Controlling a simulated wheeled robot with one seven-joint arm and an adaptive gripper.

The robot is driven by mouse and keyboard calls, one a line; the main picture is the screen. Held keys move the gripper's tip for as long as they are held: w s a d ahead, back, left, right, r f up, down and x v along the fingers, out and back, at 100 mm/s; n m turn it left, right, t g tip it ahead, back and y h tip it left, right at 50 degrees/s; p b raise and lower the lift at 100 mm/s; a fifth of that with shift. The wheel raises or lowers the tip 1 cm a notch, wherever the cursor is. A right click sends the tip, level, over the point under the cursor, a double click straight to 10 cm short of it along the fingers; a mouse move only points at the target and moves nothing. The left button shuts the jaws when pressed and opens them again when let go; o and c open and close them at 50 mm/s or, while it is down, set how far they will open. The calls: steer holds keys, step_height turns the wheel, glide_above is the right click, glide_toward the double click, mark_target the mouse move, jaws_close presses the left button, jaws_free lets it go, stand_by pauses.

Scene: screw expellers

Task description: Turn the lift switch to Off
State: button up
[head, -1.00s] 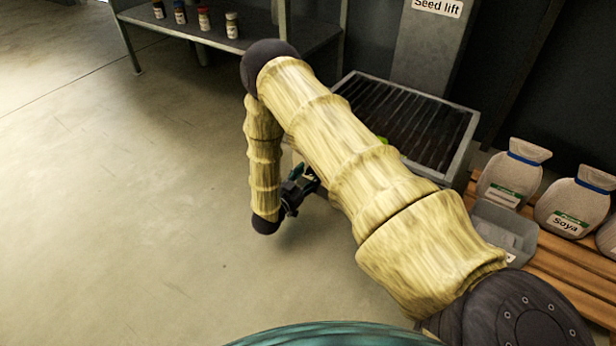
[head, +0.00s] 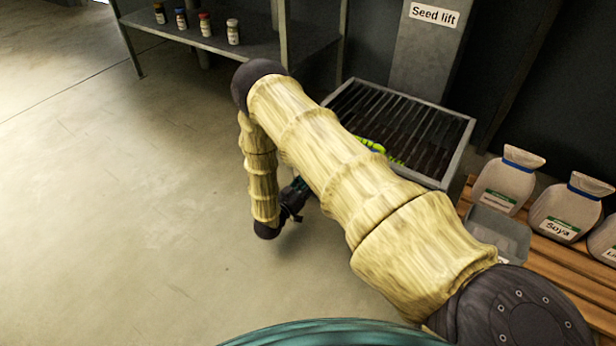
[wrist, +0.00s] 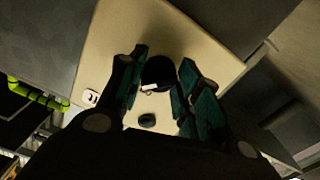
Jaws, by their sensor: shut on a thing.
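A beige panel (wrist: 110,50) fills the middle of the wrist view. A round black knob (wrist: 158,72) with a white mark stands on it between the teal fingers of my gripper (wrist: 164,80). My gripper is shut on this knob. I cannot read a label that names it as the lift switch, nor tell its setting. A smaller black knob (wrist: 147,121) sits nearer the palm, apart from the fingers. In the head view my gripper (head: 300,190) is partly hidden behind my arm, and the panel is hidden.
A slatted tray (head: 455,150) stands below the "Seed lift" sign (head: 434,15), with a yellow-green thing (head: 370,144) by it. Seed bags (head: 507,180) and a grey bin (head: 500,232) are on a wooden pallet at right. A shelf (head: 262,42) holds small jars. The left floor is clear.

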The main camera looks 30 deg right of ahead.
steer(key=shift+n+p, duration=2.55)
steer(key=shift+n, duration=1.75)
steer(key=o, duration=1)
steer(key=shift+o, duration=0.2)
steer(key=shift+a, duration=0.1)
steer(key=v, duration=1.2)
steer(key=shift+s+f+n, duration=0.1)
steer(key=shift+n, duration=0.2)
